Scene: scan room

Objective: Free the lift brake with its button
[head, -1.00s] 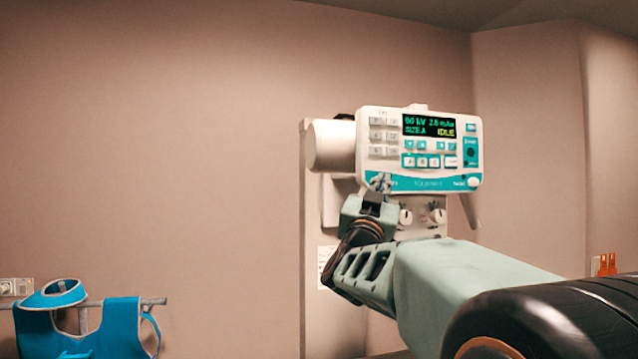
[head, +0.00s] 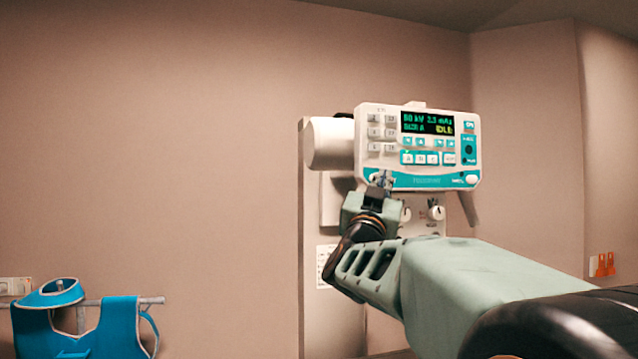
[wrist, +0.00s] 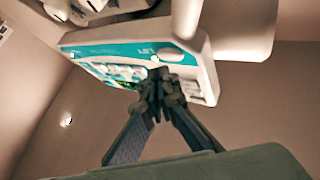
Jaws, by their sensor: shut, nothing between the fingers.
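The white and teal control panel (head: 394,122) stands out from the wall unit in the head view, its small screen (head: 427,124) lit with green and yellow text. The panel's teal edge strip (wrist: 110,50) shows in the wrist view, with a label that reads like LIFT and a pale oval button (wrist: 172,54) beside it. A small yellow light shows by the button. My gripper (head: 382,180) is shut and empty, at the panel's lower left corner. In the wrist view, my gripper (wrist: 158,74) has its fingertips just below the button; I cannot tell whether they touch.
A thick white arm (head: 328,145) joins the panel's left side to the wall unit. Knobs (head: 436,211) sit below the panel. A blue apron (head: 120,325) hangs on a rail at lower left. The wall left of the unit is bare.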

